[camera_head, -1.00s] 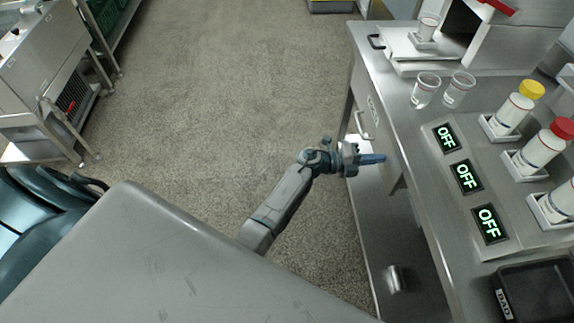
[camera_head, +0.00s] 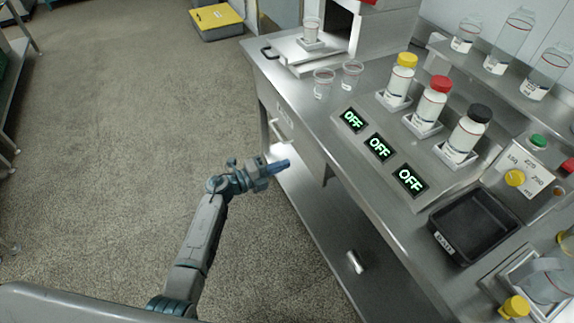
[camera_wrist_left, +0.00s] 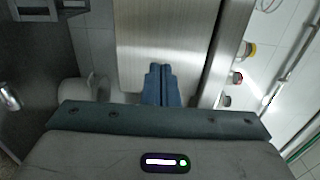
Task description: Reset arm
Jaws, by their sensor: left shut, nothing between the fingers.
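My left gripper (camera_head: 279,166) is shut and empty. In the head view its arm reaches up from the bottom left, and the fingertips point right, toward the front of the steel table (camera_head: 300,150). The gripper appears in front of the table edge, apart from the things on top. In the left wrist view the two blue fingers (camera_wrist_left: 160,80) lie together with nothing between them. My right gripper is not in the frames.
Two clear cups (camera_head: 323,82), bottles with yellow, red and black caps (camera_head: 433,103), and OFF displays (camera_head: 379,147) are on the table. A black tray (camera_head: 472,225) sits nearer. Open floor (camera_head: 120,130) lies to the left.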

